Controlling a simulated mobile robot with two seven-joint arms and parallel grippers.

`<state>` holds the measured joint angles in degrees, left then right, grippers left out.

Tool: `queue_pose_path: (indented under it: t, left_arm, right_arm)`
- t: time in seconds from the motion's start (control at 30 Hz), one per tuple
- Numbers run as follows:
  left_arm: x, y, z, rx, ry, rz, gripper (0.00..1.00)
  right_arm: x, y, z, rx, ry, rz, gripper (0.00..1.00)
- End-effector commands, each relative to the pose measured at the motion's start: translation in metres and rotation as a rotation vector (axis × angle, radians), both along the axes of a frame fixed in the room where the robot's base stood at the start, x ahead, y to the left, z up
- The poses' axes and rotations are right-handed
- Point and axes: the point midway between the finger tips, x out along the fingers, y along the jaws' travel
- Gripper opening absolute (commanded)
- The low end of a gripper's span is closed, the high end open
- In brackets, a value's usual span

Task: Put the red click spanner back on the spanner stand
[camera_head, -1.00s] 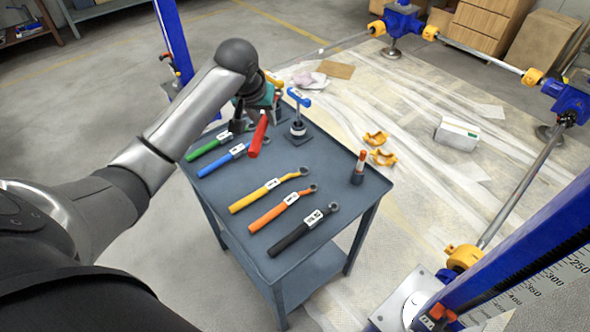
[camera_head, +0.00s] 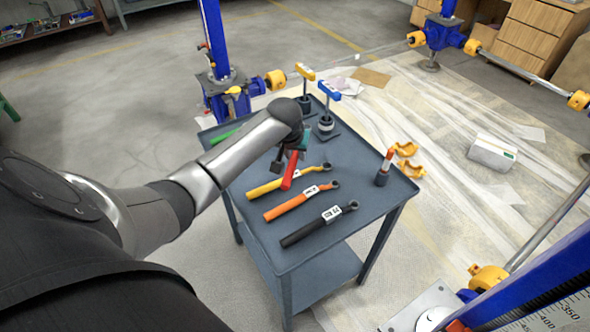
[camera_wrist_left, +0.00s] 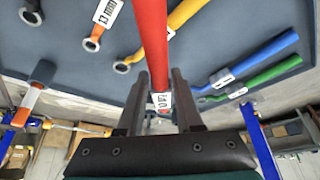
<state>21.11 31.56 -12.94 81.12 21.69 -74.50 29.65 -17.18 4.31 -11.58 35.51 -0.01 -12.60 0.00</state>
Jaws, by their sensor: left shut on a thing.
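My left gripper (camera_head: 285,166) is shut on the red click spanner (camera_head: 290,172). In the head view it is above the grey table, which I take as the spanner stand (camera_head: 350,229), close to the yellow spanner (camera_head: 275,187). In the left wrist view the red spanner (camera_wrist_left: 151,40) runs up from between the two fingers (camera_wrist_left: 160,100), with its white label near the jaws. My right gripper is not in view.
Orange (camera_head: 297,203) and black (camera_head: 315,225) spanners lie on the table. The green spanner (camera_head: 224,136) is mostly hidden by my arm. A blue-topped tool (camera_head: 326,90), a yellow-topped tool (camera_head: 305,82) and an orange-topped tool (camera_head: 384,168) stand near the table's edges.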

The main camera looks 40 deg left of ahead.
Motion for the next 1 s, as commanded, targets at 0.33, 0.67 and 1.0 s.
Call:
queue_pose_path:
  t: [0.33, 0.67, 1.0]
  left_arm:
    - [0.001, 0.0, -0.036, 0.0, -0.002, 0.0, 0.0]
    - [0.001, 0.0, -0.045, 0.001, -0.006, -0.001, 0.0]
    - [0.001, 0.0, -0.054, 0.001, -0.005, 0.0, 0.0]
  right_arm:
    - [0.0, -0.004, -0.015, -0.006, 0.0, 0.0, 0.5]
    - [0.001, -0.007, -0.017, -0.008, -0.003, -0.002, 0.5]
    - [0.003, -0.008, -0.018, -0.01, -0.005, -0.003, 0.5]
